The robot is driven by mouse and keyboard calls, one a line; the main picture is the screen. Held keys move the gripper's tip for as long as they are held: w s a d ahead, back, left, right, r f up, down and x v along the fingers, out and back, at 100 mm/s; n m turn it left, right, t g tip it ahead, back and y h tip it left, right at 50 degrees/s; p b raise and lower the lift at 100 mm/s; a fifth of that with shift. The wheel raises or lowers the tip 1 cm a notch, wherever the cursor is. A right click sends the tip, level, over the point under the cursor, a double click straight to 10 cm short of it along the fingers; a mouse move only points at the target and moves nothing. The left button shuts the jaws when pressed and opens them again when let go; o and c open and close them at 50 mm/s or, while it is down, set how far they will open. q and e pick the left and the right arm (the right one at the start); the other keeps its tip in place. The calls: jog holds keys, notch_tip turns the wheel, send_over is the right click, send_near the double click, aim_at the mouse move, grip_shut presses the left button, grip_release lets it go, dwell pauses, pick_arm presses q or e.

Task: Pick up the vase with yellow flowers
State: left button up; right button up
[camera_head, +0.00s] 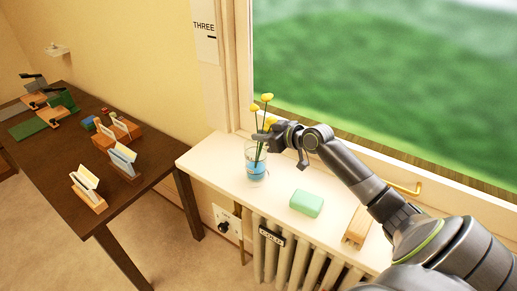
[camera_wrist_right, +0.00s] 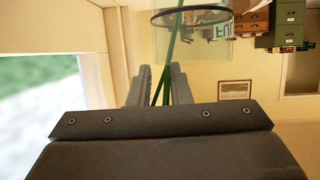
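The clear glass vase (camera_head: 256,167) with blue-tinted water stands on the white ledge near its left end. Thin green stems rise from it to several yellow flowers (camera_head: 267,97). My right gripper (camera_head: 263,136) is just above the vase rim, at the stems. In the right wrist view, its two fingers (camera_wrist_right: 158,88) are apart with green stems between them; I see no firm grip. The glass vase (camera_wrist_right: 190,17) shows at the top of that view, beyond the fingertips. My left gripper is not in view.
A green block (camera_head: 306,203) and a wooden piece (camera_head: 357,228) lie on the white ledge (camera_head: 215,157), right of the vase. A window rises behind it, with a brass handle (camera_head: 405,188). A dark table (camera_head: 62,168) with card holders stands at left.

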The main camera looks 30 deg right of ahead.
aim_at(262, 106)
grip_shut()
jog(key=shift+r, duration=0.1)
notch_tip(262, 106, up, 10)
jog(key=shift+f+b, duration=0.1)
jog(key=shift+b, duration=1)
